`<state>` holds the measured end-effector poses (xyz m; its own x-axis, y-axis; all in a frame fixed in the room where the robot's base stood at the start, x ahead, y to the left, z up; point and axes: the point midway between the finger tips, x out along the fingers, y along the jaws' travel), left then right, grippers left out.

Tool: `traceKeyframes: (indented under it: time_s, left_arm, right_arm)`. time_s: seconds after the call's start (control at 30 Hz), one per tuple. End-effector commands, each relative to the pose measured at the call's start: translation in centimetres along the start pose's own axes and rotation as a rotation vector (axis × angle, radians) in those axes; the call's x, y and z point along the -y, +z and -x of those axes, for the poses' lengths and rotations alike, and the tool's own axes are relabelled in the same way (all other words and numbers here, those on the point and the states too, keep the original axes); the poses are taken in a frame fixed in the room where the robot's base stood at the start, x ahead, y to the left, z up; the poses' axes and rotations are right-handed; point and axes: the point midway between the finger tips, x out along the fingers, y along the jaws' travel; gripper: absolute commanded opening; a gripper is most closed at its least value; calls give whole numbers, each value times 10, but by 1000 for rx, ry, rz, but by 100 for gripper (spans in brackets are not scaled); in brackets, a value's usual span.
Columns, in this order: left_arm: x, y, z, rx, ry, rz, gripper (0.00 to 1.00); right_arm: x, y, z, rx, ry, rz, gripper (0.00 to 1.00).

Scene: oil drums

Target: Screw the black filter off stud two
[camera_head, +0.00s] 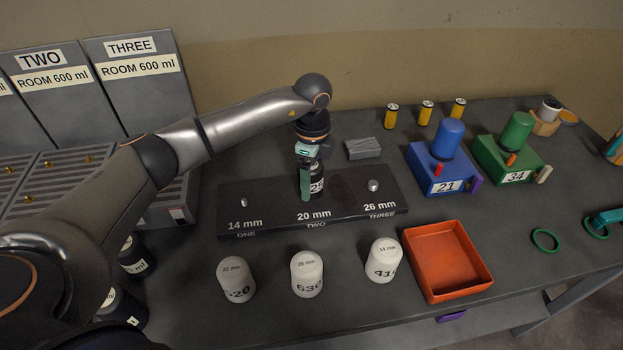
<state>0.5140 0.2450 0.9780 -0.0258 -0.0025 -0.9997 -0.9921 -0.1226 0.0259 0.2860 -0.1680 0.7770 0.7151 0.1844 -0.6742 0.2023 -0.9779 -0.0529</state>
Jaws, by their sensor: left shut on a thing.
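The black filter (317,181) stands upright at stud two on the dark stud board (275,212), above the "20 mm TWO" label. My left gripper (307,180) comes down on it from above and is shut on it. The gripper's fingers and wrist hide part of the filter, and the stud under it is hidden. Stud one (244,202) and stud three (374,185) are bare. At the right edge, a teal part (608,217) may be my right gripper; its jaws cannot be made out.
Three white filters (307,274) stand in front of the board, beside an orange tray (448,262) that is empty. Blue (444,165) and green (508,158) units stand at right. A grey block (363,148) and three yellow cans (425,113) are behind. Dark filters (132,256) stand at left.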

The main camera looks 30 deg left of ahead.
Motion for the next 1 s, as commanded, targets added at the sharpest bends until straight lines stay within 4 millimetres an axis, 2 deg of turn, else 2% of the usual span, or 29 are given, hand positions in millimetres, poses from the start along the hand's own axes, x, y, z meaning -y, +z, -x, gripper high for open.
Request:
traceKeyframes:
  time_s: [0.57,1.0]
  left_arm:
    - [0,0,6,-1,-1,0,0]
    - [0,0,29,-1,-2,-1,0]
  right_arm:
    - [0,0,0,0,0,0,50]
    - [0,0,0,0,0,0,50]
